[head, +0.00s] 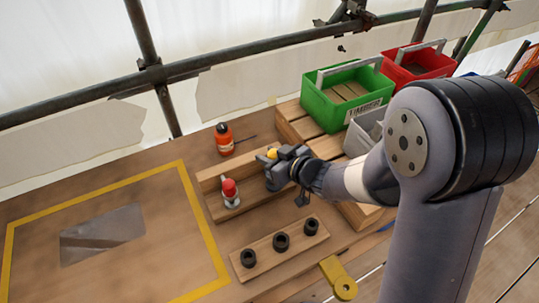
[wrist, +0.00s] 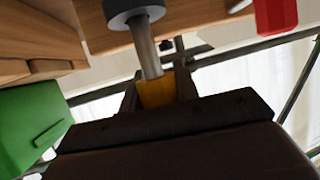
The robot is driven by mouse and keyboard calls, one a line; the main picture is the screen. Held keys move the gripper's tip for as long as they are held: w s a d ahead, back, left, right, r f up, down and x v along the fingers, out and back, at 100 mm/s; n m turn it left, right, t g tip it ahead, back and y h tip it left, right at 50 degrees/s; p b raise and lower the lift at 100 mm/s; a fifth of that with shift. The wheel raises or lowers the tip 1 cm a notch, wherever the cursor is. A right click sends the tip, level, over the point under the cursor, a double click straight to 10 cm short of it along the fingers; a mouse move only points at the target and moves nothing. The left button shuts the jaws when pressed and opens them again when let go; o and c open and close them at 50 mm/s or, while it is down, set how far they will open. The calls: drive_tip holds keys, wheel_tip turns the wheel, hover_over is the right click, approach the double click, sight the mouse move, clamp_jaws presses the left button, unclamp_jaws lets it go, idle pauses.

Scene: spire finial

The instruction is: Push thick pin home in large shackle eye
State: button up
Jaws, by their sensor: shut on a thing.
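My gripper (head: 275,165) is at the wooden stand that holds a red-headed pin in a small grey shackle (head: 230,193). In the wrist view, my gripper (wrist: 157,95) is shut on the yellow head of the thick pin (wrist: 157,92). The pin's bare grey shank (wrist: 147,45) runs away from the jaws to a dark grey ring (wrist: 128,10), which looks like the large shackle eye. A length of shank shows between ring and head. How deep the tip sits is hidden. The pin's yellow head also shows in the head view (head: 272,153).
A wooden block with several black sockets (head: 281,242) lies in front. An orange bottle (head: 224,139) stands behind the stand. Green (head: 335,105) and red (head: 415,68) crates stand at the back right. A yellow tag (head: 338,278) lies near the front edge. The yellow-framed area at left is mostly clear.

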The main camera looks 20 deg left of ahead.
drive_tip(key=shift+r+p, duration=0.6)
drive_tip(key=shift+r, duration=0.25)
drive_tip(key=shift+f+b, duration=2.55)
drive_tip(key=shift+f, duration=0.45)
idle(0.5)
drive_tip(key=o, duration=1.1)
drive_tip(key=p+v, duration=0.1)
drive_tip(key=v, duration=0.9)
drive_tip(key=shift+s+d, duration=0.15)
drive_tip(key=shift+d, duration=0.25)
drive_tip(key=shift+a, duration=0.1)
